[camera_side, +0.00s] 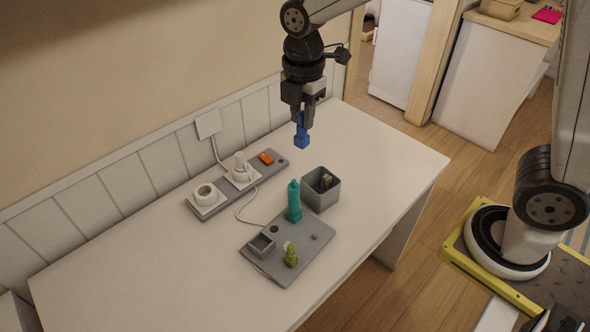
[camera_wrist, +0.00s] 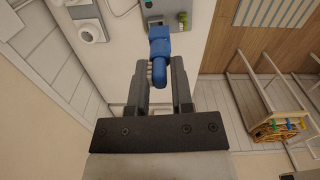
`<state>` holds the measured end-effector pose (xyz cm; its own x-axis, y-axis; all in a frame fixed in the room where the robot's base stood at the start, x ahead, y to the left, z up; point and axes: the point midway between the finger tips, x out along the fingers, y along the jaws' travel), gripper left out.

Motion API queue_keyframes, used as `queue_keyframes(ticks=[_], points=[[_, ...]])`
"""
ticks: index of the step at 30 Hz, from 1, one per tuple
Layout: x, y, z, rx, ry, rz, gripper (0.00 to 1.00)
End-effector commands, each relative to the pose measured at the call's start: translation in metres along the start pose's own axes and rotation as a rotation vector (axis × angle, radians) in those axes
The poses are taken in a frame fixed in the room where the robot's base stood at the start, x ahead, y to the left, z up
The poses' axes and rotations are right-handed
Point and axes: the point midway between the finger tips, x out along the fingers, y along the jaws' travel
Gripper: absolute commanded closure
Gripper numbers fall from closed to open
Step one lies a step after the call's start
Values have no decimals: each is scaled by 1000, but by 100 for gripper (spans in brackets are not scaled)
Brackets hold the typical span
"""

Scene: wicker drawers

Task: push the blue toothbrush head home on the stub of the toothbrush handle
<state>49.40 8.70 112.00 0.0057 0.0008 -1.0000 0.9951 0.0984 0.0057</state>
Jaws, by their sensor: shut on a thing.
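The blue toothbrush head (camera_side: 302,138) is held in my gripper (camera_side: 302,122), high above the white table and hanging downward. In the wrist view the blue head (camera_wrist: 159,48) sits between the two dark fingers of my gripper (camera_wrist: 160,72), which are shut on it. The teal toothbrush handle (camera_side: 293,203) stands upright on a grey board (camera_side: 310,258), below my gripper and well apart from the blue head. Its stub is too small to make out clearly.
An open grey bin (camera_side: 321,190) with a small item inside stands right behind the handle. A grey strip (camera_side: 205,210) with white round pieces and an orange one lies along the wall.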

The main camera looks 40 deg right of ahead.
Motion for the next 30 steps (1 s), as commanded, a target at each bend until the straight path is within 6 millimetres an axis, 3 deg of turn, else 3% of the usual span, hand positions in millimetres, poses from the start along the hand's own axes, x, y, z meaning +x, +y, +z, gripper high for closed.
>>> queue_keyframes(ticks=[8,18,30], points=[[4,28,7,1,0,1,100],[48,26,6,0,0,1,100],[52,26,6,0,0,3,100]])
